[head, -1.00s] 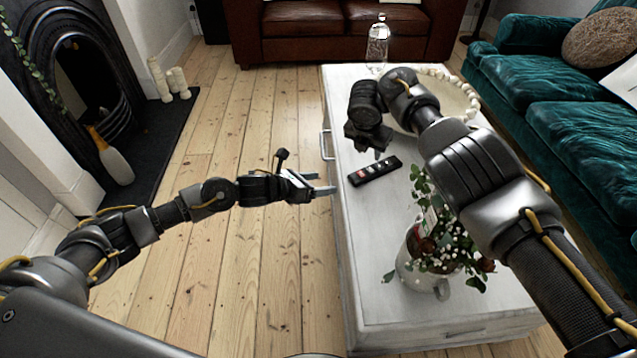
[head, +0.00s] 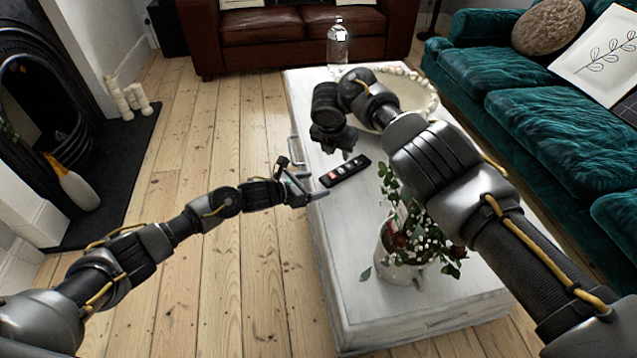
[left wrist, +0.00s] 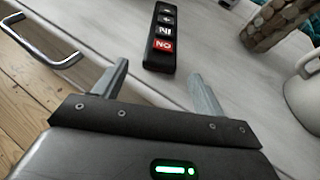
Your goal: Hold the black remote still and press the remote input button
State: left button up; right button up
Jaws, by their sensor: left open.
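The black remote (head: 345,171) lies flat on the white table, with a red button at its near end and several pale-marked black ones. In the left wrist view the remote (left wrist: 164,38) lies beyond and between my fingertips, untouched. My left gripper (head: 314,184) is open at the table's left edge, just short of the remote's near end; its fingers also show in the left wrist view (left wrist: 160,82). My right gripper (head: 333,146) hangs above the table, just behind the remote; its fingers point down and I cannot tell their gap.
The white table (head: 350,270) carries a flower jug (head: 400,262) at the front, a beaded round tray (head: 432,100) and a glass bottle (head: 337,42) at the back. A metal handle (left wrist: 40,38) sticks out on its left side. A teal sofa (head: 530,120) stands right.

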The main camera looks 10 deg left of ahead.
aim_at(340, 171)
pick_arm(q)
jog(key=shift+x, duration=1.45)
jog(key=c, duration=1.1)
jog(key=shift+c, duration=0.2)
pick_arm(e)
jog(key=shift+c, duration=0.2)
grip_shut()
